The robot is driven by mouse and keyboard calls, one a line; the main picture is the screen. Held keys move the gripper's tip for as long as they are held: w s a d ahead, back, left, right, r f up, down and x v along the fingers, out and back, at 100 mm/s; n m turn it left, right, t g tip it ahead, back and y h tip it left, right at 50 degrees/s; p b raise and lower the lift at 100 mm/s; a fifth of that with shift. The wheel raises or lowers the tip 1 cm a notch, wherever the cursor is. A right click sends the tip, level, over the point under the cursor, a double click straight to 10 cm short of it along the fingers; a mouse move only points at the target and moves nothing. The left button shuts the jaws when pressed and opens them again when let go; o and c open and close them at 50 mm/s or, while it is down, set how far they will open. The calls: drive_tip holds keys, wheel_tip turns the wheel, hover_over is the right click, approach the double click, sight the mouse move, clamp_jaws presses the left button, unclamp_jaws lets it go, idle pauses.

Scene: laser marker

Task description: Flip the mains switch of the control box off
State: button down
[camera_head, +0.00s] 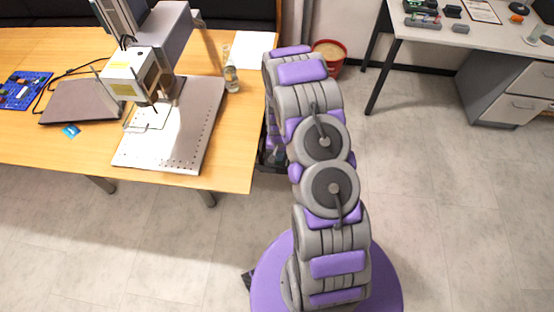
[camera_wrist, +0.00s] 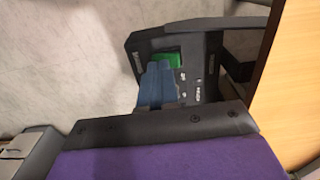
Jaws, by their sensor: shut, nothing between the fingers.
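The black control box (camera_wrist: 212,62) is in the middle of the wrist view, with a green mains switch (camera_wrist: 168,59) on its panel and small white markings beside it. My gripper (camera_wrist: 159,68) is shut and empty, its blue-grey fingers pointing at the panel. The fingertips overlap the lower left edge of the green switch; I cannot tell whether they touch it. The fingers hide part of the panel. In the head view a dark piece of the box (camera_head: 268,160) shows beside the table's right edge, mostly hidden by my arm.
The wooden table (camera_head: 235,150) carries the laser marker (camera_head: 135,75), its metal plate (camera_head: 190,140), a closed laptop (camera_head: 80,102) and a glass bottle (camera_head: 231,78). The table edge is close to the box. A red bin (camera_head: 329,66) stands behind my arm.

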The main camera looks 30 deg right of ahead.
wheel_tip(320, 180, up, 6)
drive_tip(key=p, duration=0.2)
idle(0.5)
drive_tip(key=shift+r, duration=0.15)
drive_tip(key=s+a+r+n, duration=0.1)
drive_tip(key=s+a+r, duration=0.25)
drive_tip(key=r, duration=0.45)
drive_tip(key=s+a+r+n, duration=0.1)
drive_tip(key=s+a+r, duration=0.25)
drive_tip(key=r, duration=0.55)
drive_tip(key=s+a+r+n, duration=0.15)
drive_tip(key=s+r, duration=0.25)
drive_tip(key=r, duration=0.4)
drive_tip(key=s+a+r+n, duration=0.1)
drive_tip(key=s+a+r, duration=0.1)
drive_tip(key=s, duration=0.5)
drive_tip(key=s+a+r+n+g, duration=0.1)
drive_tip(key=s+a+r, duration=0.1)
drive_tip(key=s+r, duration=0.3)
drive_tip(key=s+a+r+n, duration=0.1)
drive_tip(key=s+r, duration=0.3)
drive_tip(key=s, duration=0.5)
drive_tip(key=shift+a+r+g, duration=0.15)
drive_tip(key=shift+a+g, duration=0.25)
drive_tip(key=shift+s, duration=0.1)
